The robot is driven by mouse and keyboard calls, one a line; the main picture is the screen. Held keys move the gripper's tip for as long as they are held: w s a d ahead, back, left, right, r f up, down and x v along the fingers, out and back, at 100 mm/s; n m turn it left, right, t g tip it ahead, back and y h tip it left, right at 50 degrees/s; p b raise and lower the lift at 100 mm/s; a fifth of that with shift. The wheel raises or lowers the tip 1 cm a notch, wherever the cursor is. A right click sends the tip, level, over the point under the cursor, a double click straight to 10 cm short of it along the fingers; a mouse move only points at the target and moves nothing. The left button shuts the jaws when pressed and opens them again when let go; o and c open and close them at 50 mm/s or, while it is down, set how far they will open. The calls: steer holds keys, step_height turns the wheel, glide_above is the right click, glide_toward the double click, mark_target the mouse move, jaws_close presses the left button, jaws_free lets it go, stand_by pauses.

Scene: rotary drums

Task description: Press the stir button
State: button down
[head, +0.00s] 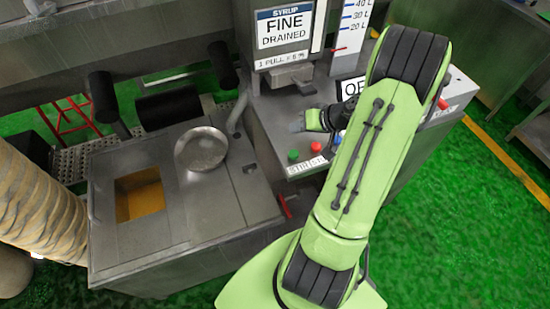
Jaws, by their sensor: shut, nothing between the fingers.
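The green button (293,155) sits on the sloped front of the grey machine's panel, above a white label (305,167) that reads "STIR" and then an "S", the rest hidden by my arm. A red button (316,147) is just right of the green one. My gripper (297,124) is shut and empty, pointing left above the machine's top. In the picture it is above the green button and apart from it. My forearm covers the right part of the panel.
A grey box (250,200) at the left holds a round metal pan (201,148) and an orange-filled opening (140,194). A sign (285,27) reads "SYRUP FINE DRAINED" behind the panel. A red-handled lever (285,205) juts out below the panel. Green floor is free at the right.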

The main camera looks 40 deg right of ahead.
mark_target(297, 154)
steer(key=f+b, duration=0.2)
steer(key=f, duration=0.1)
steer(key=f+b, duration=0.2)
steer(key=f, duration=0.1)
steer(key=f+b, duration=0.2)
steer(key=shift+d+f, duration=0.25)
steer(key=shift+f, duration=0.15)
steer(key=shift+f+b, duration=0.1)
steer(key=shift+b, duration=0.2)
stand_by(1.6)
steer(key=shift+f+b, duration=0.35)
steer(key=shift+b, duration=0.15)
steer(key=shift+s+f+b, duration=0.1)
steer(key=shift+f+b, duration=0.5)
steer(key=shift+b, duration=0.05)
stand_by(0.5)
steer(key=shift+r+p, duration=0.65)
steer(key=shift+r, duration=0.4)
